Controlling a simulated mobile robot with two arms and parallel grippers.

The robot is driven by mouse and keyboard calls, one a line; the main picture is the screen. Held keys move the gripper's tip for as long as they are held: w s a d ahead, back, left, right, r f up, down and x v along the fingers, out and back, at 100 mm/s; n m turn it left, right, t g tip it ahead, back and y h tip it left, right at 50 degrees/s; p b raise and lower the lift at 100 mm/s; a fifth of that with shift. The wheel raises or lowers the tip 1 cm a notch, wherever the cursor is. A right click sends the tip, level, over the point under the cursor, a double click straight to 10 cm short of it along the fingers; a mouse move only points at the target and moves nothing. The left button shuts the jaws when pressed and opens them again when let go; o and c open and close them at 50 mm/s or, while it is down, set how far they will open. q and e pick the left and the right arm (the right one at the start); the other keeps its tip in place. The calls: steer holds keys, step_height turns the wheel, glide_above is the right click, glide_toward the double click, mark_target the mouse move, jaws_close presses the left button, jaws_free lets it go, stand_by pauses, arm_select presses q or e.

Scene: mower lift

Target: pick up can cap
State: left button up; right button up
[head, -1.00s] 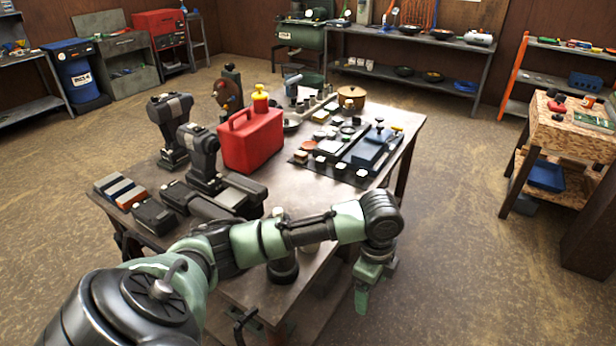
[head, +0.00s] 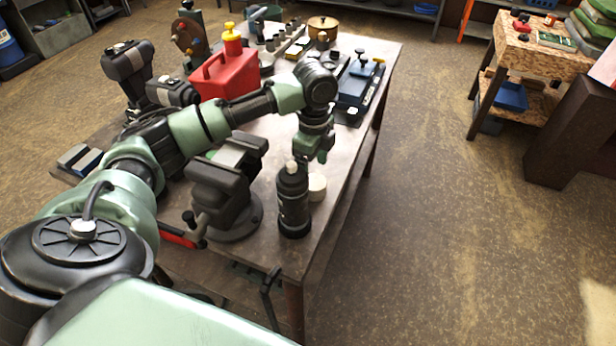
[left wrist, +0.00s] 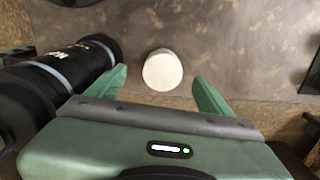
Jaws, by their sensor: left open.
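A short cream-white round piece (head: 317,187), which looks like the cap, sits on the workbench (head: 335,205) near its right edge. In the left wrist view this round piece (left wrist: 162,70) appears between my fingertips with a gap on each side. My left gripper (head: 316,157) is open and empty, pointing down just above and behind it. The open fingers also show in the left wrist view (left wrist: 159,77). My right gripper is not in view.
A black bottle (head: 293,207) stands close on the left of the white piece, near my left finger. A dark vise (head: 222,195) is left of the bottle. The floor right of the bench is clear up to a wooden stand (head: 545,50).

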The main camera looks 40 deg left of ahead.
mark_target(315, 182)
arm_select(q)
steer(key=f, duration=0.1)
steer(key=f+p, duration=0.1)
steer(key=f, duration=0.1)
steer(key=f+p, duration=0.1)
steer(key=f, duration=0.1)
steer(key=shift+w+d+f, duration=0.15)
steer(key=shift+w+f, duration=0.1)
steer(key=shift+f, duration=0.5)
steer(key=c, duration=1.4)
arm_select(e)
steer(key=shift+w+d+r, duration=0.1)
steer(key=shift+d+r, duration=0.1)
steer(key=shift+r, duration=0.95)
